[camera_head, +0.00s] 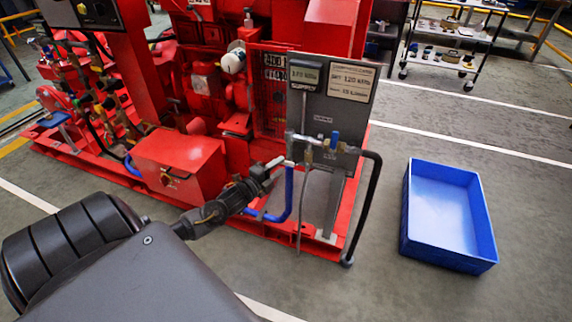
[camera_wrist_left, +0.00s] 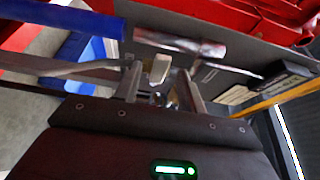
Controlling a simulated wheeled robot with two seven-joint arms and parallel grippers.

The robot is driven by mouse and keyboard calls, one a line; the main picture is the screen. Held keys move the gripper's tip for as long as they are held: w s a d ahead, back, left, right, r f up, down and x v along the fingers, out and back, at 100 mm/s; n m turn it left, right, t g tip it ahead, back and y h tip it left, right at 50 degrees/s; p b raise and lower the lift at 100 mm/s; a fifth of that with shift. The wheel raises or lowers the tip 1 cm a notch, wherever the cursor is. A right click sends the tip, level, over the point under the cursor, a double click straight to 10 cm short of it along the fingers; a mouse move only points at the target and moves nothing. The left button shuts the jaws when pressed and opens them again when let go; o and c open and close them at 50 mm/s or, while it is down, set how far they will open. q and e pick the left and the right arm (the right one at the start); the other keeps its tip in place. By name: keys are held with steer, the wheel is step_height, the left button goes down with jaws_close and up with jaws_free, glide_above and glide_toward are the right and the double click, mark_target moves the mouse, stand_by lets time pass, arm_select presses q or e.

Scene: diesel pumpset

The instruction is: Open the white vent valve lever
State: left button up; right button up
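The white vent valve lever (camera_wrist_left: 160,68) shows in the left wrist view just below a metal pipe. My left gripper (camera_wrist_left: 161,82) is open, with one finger on each side of the lever and gaps visible beside it. In the head view my left gripper (camera_head: 276,164) is at the lower left of the grey panel (camera_head: 326,105), beside the top of a blue hose. The lever is too small there to tell from the fingertips. My right gripper is not in view.
A blue-handled valve (camera_head: 334,139) sits on the pipe to the right. A black hose (camera_head: 367,205) hangs at the panel's right. The red pumpset (camera_head: 185,155) stands behind my left arm. A blue crate (camera_head: 448,216) is on the floor at right, with clear floor around it.

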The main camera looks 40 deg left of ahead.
mark_target(284, 164)
arm_select(q)
steer(key=shift+w+d, duration=0.1)
steer(key=shift+w, duration=1.75)
jaws_close()
steer(key=shift+d, duration=0.1)
